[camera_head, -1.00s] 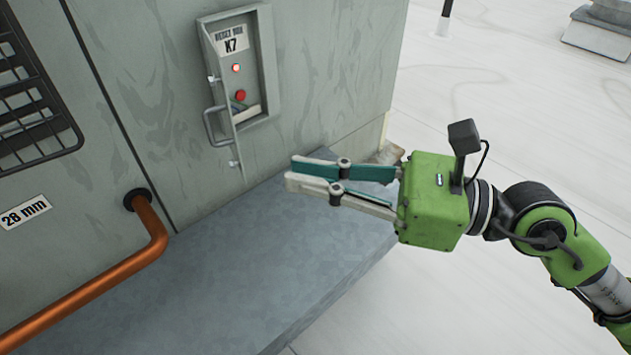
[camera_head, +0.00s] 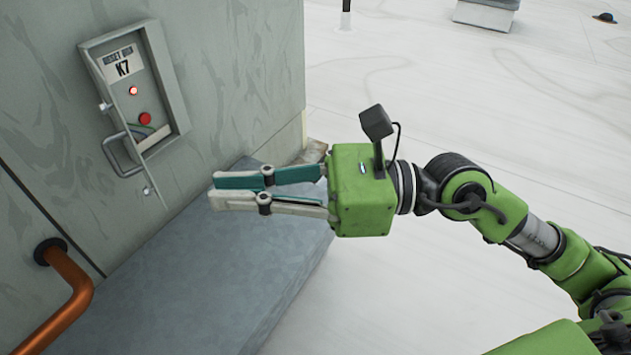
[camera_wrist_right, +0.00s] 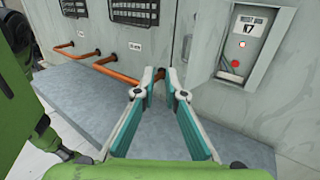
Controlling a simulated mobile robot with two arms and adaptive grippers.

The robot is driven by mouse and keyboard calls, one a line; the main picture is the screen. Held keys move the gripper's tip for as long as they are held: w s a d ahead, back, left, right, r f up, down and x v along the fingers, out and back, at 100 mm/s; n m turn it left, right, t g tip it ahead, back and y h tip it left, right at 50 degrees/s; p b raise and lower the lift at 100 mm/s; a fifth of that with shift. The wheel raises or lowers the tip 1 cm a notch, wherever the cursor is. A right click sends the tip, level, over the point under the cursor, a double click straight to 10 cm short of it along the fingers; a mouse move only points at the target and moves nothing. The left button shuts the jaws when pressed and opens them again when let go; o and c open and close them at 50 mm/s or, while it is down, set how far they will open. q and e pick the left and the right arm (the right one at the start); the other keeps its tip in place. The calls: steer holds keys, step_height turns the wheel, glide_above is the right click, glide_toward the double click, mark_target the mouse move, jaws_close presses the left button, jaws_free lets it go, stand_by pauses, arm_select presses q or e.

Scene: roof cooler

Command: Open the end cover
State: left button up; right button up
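A grey reset box labelled K7 (camera_head: 128,90) is set in the metal wall, with a lit red light and a red button inside. Its narrow cover (camera_head: 117,128) stands swung out, seen almost edge-on, with a bar handle (camera_head: 113,152) on it. I cannot tell whether this is the end cover. The box also shows at the right in the wrist view (camera_wrist_right: 263,50). My right gripper (camera_head: 212,190) is open and empty, below and right of the box, apart from it. The wrist view (camera_wrist_right: 161,72) shows a gap between its fingertips. My left gripper is not in view.
A grey ledge (camera_head: 215,270) runs along the wall beneath the gripper. Orange pipes (camera_head: 65,300) leave the wall at lower left. Dark grilles (camera_wrist_right: 135,10) sit on the wall at left. The pale roof (camera_head: 440,100) at right is largely clear.

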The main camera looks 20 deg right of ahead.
steer(key=v, duration=1.1)
steer(key=shift+d, duration=0.2)
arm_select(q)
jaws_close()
